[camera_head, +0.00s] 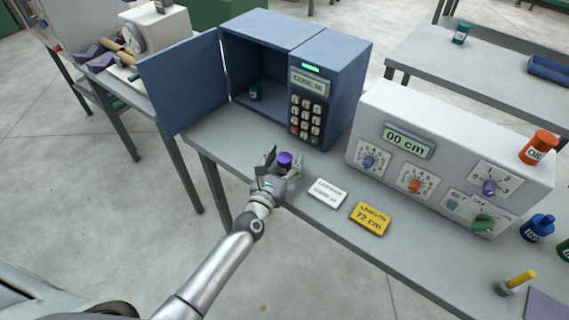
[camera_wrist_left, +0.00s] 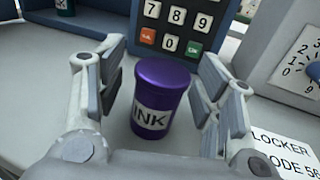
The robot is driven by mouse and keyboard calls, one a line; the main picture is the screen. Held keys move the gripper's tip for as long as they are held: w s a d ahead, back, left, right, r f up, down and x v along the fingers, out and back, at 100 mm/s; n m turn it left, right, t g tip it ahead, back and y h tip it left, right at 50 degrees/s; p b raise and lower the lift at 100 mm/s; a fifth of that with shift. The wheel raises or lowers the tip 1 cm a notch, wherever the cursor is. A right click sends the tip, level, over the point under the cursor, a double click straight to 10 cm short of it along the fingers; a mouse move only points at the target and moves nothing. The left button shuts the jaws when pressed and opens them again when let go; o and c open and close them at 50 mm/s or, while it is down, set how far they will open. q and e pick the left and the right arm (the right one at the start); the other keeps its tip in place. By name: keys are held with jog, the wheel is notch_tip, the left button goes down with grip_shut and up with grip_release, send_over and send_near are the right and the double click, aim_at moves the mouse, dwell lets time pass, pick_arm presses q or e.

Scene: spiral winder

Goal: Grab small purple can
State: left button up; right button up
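A small purple can (camera_head: 285,160) stands upright on the grey table in front of the blue locker. In the left wrist view the purple can (camera_wrist_left: 155,97) carries a white label reading "INK". My left gripper (camera_head: 277,165) is at the can. In the wrist view my left gripper (camera_wrist_left: 167,95) is open, with one finger on each side of the can and a visible gap on both sides. My right gripper is not in view.
The blue locker (camera_head: 312,60) with a keypad stands open just behind, a small dark can (camera_head: 254,92) inside. A white card (camera_head: 327,193) and a yellow card (camera_head: 370,218) lie to the right. A white control box (camera_head: 450,150) stands beyond them.

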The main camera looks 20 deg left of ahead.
pick_arm(q)
jog(key=c, duration=1.1)
jog(key=shift+c, duration=0.2)
